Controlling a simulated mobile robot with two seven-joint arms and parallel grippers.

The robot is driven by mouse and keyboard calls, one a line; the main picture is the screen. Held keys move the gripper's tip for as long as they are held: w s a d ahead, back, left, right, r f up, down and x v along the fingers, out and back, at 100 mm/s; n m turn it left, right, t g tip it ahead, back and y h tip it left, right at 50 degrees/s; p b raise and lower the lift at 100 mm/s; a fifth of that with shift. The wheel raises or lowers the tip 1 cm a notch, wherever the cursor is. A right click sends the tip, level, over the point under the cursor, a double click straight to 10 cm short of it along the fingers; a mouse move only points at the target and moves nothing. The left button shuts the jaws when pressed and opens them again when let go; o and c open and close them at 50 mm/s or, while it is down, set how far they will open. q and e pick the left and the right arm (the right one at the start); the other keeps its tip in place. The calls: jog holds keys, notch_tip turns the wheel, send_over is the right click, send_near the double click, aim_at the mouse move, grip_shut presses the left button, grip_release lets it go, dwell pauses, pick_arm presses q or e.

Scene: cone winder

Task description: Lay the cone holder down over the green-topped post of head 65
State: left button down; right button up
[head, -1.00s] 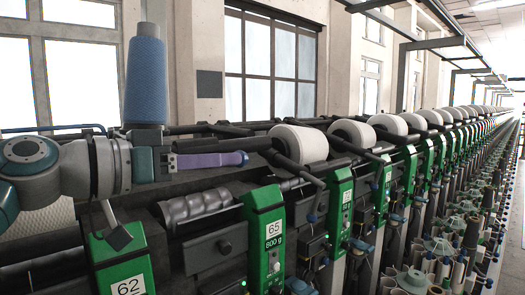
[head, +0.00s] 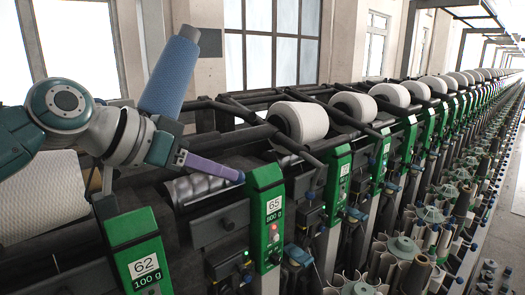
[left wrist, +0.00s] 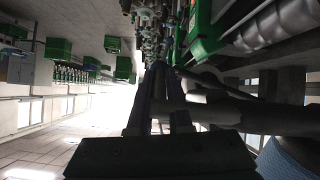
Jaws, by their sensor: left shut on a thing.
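The green-topped post of head 65 (head: 265,178) stands at centre in the head view, with its label 65 on the front. My left gripper (head: 240,176) has purple fingers that slant down to the right, their tips close to the top of that post. A blue yarn cone (head: 172,78) leans to the right just above the gripper; its lower end is hidden. In the left wrist view the fingers (left wrist: 160,75) are shut at a dark bar of the cone holder (left wrist: 235,112); the exact contact is too dark to tell. My right gripper is not in view.
The post of head 62 (head: 140,250) stands at the lower left, close under my left arm. A bare grooved drum (head: 203,187) lies left of post 65. A white cone (head: 300,122) lies on the head to the right, with a row of others beyond.

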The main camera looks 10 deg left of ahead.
pick_arm(q)
jog(key=shift+s+a+f+g+y+p, duration=0.1)
jog(key=shift+s+f+g+y+p, duration=0.15)
jog(key=shift+g+y+p, duration=0.5)
jog(key=shift+s+a+f+g+y+p, duration=0.15)
jog(key=shift+f+g+y+p, duration=0.1)
jog(key=shift+g+p, duration=0.5)
jog(key=shift+s+a+f+g+y+b, duration=0.25)
jog(key=shift+s+a+g+y+b, duration=0.15)
jog(key=shift+g+y+b, duration=0.45)
jog(key=shift+s+a+f+g+y+b, duration=0.3)
jog(key=shift+s+g+y+b, duration=0.35)
jog(key=shift+g, duration=0.45)
jog(key=shift+s+a+f+g+y+b, duration=0.3)
jog(key=shift+g+y+b, duration=0.3)
jog(key=shift+g+y, duration=0.35)
jog(key=c, duration=1.1)
grip_release()
jog(key=shift+s+a, duration=0.1)
jog(key=shift+o, duration=1.2)
jog(key=shift+r, duration=0.1)
